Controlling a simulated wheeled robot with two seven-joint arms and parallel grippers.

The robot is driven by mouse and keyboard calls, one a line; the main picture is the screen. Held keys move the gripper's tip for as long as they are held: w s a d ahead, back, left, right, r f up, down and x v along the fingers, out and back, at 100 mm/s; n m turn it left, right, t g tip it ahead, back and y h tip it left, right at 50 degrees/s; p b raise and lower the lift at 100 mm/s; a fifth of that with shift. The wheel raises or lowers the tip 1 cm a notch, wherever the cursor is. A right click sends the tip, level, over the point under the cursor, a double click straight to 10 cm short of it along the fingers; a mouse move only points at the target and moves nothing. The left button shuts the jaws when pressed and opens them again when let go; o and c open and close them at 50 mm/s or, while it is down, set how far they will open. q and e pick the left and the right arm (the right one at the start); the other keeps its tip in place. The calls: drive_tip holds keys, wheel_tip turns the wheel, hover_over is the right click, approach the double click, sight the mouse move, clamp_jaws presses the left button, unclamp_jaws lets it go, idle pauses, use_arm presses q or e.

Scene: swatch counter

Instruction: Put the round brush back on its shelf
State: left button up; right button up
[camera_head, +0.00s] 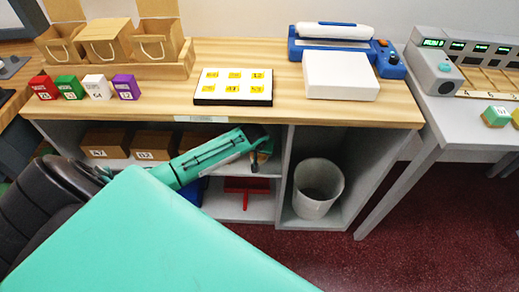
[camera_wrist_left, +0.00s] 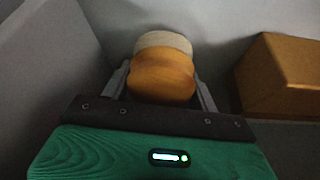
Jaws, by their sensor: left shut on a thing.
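The round brush (camera_wrist_left: 160,75) has an orange-brown wooden body and a pale cream end (camera_wrist_left: 163,40). My left gripper (camera_wrist_left: 162,85) is shut on its wooden body, one finger on each side. In the head view my left arm reaches into the shelf unit under the counter, and the left gripper (camera_head: 257,156) is in the upper compartment, near the grey upright. The brush shows there only as a small part. The shelf board (camera_head: 232,168) is below it; I cannot tell whether the brush touches it. My right gripper is not in view.
Brown boxes (camera_head: 103,143) stand left on the same shelf; one brown box (camera_wrist_left: 285,75) is right of the brush in the wrist view. A grey wall (camera_wrist_left: 45,70) is close on the left. Below are a red dustpan-like thing (camera_head: 246,186) and, right, a white bin (camera_head: 318,185).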

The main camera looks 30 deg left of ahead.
use_arm(q)
drive_tip(key=shift+w+f, duration=0.15)
drive_tip(key=shift+f, duration=0.6)
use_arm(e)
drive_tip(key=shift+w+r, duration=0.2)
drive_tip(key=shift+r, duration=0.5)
use_arm(q)
drive_tip(key=shift+f, duration=0.15)
drive_tip(key=o, duration=1)
drive_tip(key=shift+o, duration=0.2)
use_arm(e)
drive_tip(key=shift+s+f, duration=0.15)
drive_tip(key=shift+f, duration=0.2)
